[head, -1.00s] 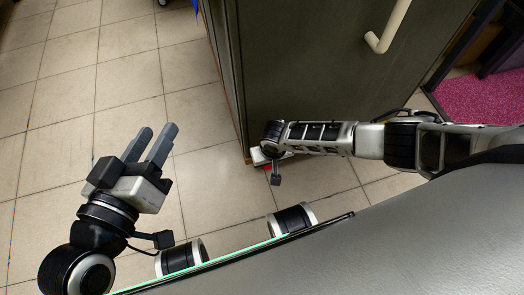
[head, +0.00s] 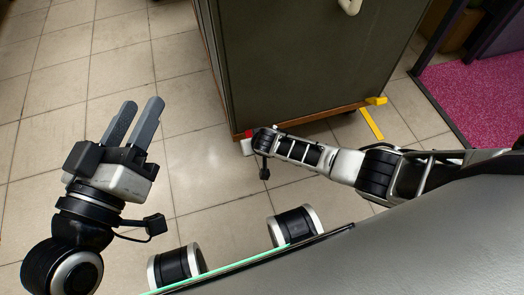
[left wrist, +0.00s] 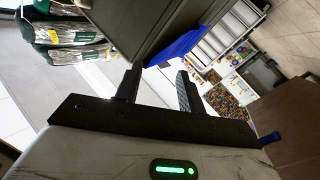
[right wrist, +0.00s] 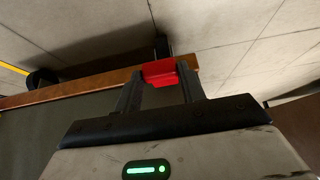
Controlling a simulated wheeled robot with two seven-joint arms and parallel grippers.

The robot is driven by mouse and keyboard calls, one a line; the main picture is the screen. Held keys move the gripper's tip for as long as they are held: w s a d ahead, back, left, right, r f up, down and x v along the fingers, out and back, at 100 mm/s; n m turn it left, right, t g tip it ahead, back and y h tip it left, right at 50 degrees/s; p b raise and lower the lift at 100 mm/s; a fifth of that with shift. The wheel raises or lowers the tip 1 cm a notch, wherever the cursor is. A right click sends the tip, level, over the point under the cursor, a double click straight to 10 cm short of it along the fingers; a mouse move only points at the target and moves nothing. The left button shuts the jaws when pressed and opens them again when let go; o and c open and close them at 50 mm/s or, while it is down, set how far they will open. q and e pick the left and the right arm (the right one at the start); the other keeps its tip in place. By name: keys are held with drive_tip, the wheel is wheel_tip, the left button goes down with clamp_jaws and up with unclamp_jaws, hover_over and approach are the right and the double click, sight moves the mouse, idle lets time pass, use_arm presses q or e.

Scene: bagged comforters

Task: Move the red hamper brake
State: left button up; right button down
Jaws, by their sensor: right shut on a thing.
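The red hamper brake (right wrist: 159,72) sits between the fingers of my right gripper (right wrist: 160,76) in the right wrist view, and the gripper is shut on it. In the head view a little of the red brake (head: 249,133) shows at the hamper's near left bottom corner. My right gripper (head: 249,146) is mostly hidden by its own wrist there. The dark grey hamper (head: 300,60) has a brown bottom edge. My left gripper (head: 141,106) is open and empty over the floor, left of the hamper.
A yellow piece (head: 376,100) sticks out at the hamper's right bottom corner, near a yellow floor strip (head: 371,124). A pink carpet (head: 475,95) lies at right. Tiled floor at left is clear. Green-and-white bagged goods (left wrist: 70,40) show in the left wrist view.

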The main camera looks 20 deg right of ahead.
drive_tip(key=shift+s+f, duration=0.1)
drive_tip(key=c, duration=0.8)
unclamp_jaws()
drive_tip(key=shift+c, duration=0.2)
